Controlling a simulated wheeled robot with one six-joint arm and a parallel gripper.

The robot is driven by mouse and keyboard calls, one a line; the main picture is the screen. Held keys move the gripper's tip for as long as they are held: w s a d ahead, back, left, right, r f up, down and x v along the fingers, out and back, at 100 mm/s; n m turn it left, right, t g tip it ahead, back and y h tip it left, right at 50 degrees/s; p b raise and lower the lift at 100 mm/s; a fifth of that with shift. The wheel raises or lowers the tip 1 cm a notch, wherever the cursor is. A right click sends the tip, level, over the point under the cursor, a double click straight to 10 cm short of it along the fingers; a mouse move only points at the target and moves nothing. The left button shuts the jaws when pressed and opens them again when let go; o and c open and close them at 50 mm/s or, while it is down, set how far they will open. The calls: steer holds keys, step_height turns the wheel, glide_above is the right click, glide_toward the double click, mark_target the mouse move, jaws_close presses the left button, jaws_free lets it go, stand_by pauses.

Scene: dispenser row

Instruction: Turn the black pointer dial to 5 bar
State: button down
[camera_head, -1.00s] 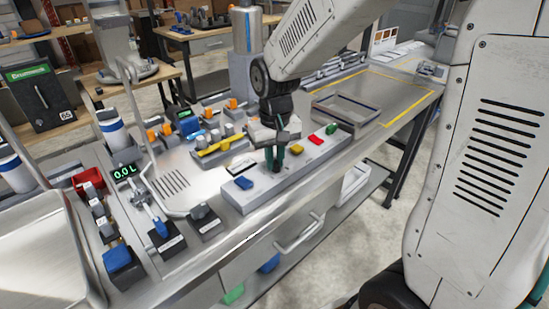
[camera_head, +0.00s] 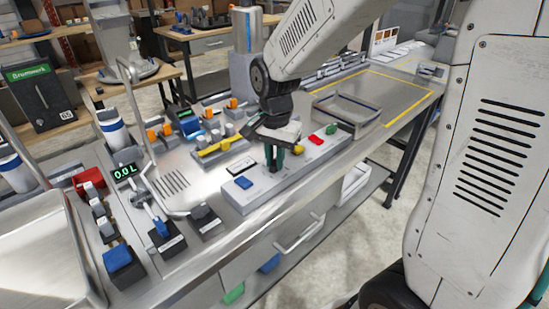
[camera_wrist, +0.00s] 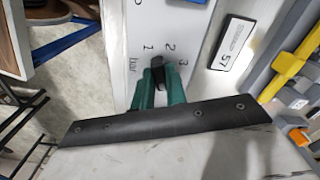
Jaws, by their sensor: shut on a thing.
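The black pointer dial (camera_wrist: 157,72) shows in the wrist view on a pale panel with the marks 1, 2, 3 and "bar" beside it. The mark 5 is not visible. The dial's upper end points toward the space near 1 and 2; its exact reading is unclear. My gripper (camera_wrist: 160,90) has its green fingers on either side of the dial, shut on it. In the head view my gripper (camera_head: 273,160) reaches down to the long grey button box (camera_head: 250,203), and the fingers and wrist hide the dial.
The box also carries a blue button (camera_head: 243,182), a yellow button (camera_head: 298,149), a red button (camera_head: 316,139) and a green one (camera_head: 332,129). A yellow-handled lever (camera_head: 215,148) lies behind. An open metal tray (camera_head: 345,110) stands to the right.

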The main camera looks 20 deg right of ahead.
steer(key=shift+m, duration=0.6)
steer(key=c, duration=1.4)
jaws_free()
steer(key=shift+c, duration=0.2)
step_height(320, 180, up, 8)
steer(key=shift+f, duration=0.1)
